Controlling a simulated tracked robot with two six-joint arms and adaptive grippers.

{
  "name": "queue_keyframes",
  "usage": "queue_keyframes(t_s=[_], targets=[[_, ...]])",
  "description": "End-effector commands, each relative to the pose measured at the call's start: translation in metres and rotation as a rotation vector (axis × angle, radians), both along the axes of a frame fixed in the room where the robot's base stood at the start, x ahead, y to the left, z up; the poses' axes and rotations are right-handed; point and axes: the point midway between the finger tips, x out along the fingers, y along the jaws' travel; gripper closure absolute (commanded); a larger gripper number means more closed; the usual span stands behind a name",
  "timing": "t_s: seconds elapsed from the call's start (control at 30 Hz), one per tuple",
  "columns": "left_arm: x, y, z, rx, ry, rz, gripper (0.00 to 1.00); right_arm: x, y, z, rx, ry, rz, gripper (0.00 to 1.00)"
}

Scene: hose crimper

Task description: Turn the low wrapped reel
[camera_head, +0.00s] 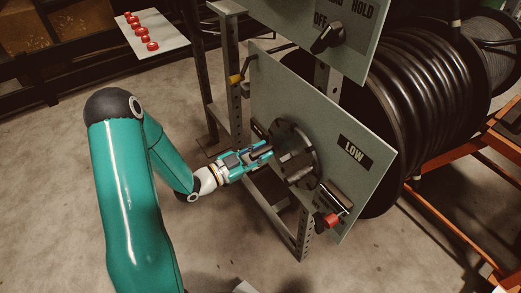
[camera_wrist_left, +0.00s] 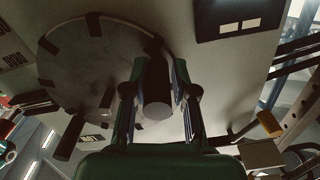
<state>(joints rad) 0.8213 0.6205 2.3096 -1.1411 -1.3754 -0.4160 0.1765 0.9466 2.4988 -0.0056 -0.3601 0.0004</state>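The dark round wheel (camera_head: 297,152) with blocks around its rim sits on the grey panel (camera_head: 268,85) beside the LOW label (camera_head: 354,152). In the left wrist view the wheel's disc (camera_wrist_left: 85,65) fills the upper left. My left gripper (camera_head: 268,149) is at the wheel's left side. In the left wrist view its two fingers (camera_wrist_left: 158,92) lie on either side of a dark cylindrical handle (camera_wrist_left: 156,100) and appear closed against it. The reel wrapped in black hose (camera_head: 425,85) stands behind the panel. My right gripper is not in view.
A red-tipped lever (camera_head: 328,220) sticks out below the wheel. A yellow-handled crank (camera_head: 237,78) is at the panel's upper left. A black selector knob (camera_head: 327,38) sits on the upper panel. Steel frame posts (camera_head: 304,228) stand close under the gripper.

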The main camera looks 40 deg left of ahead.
Motion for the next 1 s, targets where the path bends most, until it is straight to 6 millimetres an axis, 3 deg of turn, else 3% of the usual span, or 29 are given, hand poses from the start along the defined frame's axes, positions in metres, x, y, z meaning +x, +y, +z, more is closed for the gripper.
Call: queue_keyframes(t_s=[0.03,0.1,0.57,1.0], targets=[[0.001,0.002,0.002,0.003,-0.008,0.004,0.65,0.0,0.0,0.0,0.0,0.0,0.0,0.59],[0.001,0.002,0.002,0.003,-0.006,0.004,0.53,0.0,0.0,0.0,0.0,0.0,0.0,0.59],[-0.01,0.004,0.0,0.001,0.0,0.0,0.53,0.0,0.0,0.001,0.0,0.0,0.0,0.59],[-0.085,0.03,-0.001,0.001,0.0,0.005,0.53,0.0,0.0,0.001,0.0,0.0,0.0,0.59]])
